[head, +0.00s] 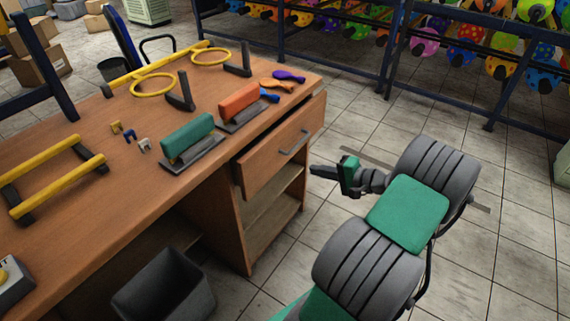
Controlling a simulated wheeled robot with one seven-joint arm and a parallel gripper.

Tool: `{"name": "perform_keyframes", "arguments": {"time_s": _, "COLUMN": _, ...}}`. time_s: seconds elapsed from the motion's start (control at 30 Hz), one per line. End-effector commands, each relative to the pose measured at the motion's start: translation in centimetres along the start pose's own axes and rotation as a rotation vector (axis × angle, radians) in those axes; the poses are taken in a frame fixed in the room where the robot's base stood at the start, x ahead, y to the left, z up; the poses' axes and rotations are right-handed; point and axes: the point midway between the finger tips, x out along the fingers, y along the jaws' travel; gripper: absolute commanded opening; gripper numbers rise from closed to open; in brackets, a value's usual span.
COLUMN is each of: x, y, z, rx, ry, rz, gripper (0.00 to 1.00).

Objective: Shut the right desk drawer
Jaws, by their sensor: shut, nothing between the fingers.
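The right desk drawer (272,157) is at the right end of the wooden desk (150,105). It stands pulled out a little, with a dark gap along its top edge. Its front carries a grey bar handle (294,143). My gripper (314,171) is in front of the drawer, to the right of and a little below the handle in the picture. It looks apart from the drawer front, though the exact distance is hard to tell. Its fingers are shut and hold nothing.
Teal and orange stamp blocks (188,137), yellow rings and deflated balloons (288,76) lie on the desk. An open shelf is below the drawer. A dark bin (163,290) stands under the desk. A balloon rack (400,45) stands behind. Tiled floor right of the desk is clear.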

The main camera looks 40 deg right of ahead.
Motion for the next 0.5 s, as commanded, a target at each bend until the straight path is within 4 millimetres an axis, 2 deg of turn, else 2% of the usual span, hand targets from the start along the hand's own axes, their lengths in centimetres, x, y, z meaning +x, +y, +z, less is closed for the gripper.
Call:
{"name": "perform_keyframes", "arguments": {"time_s": 0.07, "x": 0.0, "y": 0.1, "z": -0.2, "rx": 0.008, "ry": 0.008, "rz": -0.015, "gripper": 0.00}}
{"name": "perform_keyframes", "arguments": {"time_s": 0.17, "x": 1.3, "y": 0.0, "z": -0.1, "rx": 0.006, "ry": 0.004, "rz": -0.015, "gripper": 0.00}}
{"name": "perform_keyframes", "arguments": {"time_s": 0.5, "x": 8.6, "y": 0.0, "z": -0.1, "rx": 0.004, "ry": 0.001, "rz": -0.011, "gripper": 0.00}}
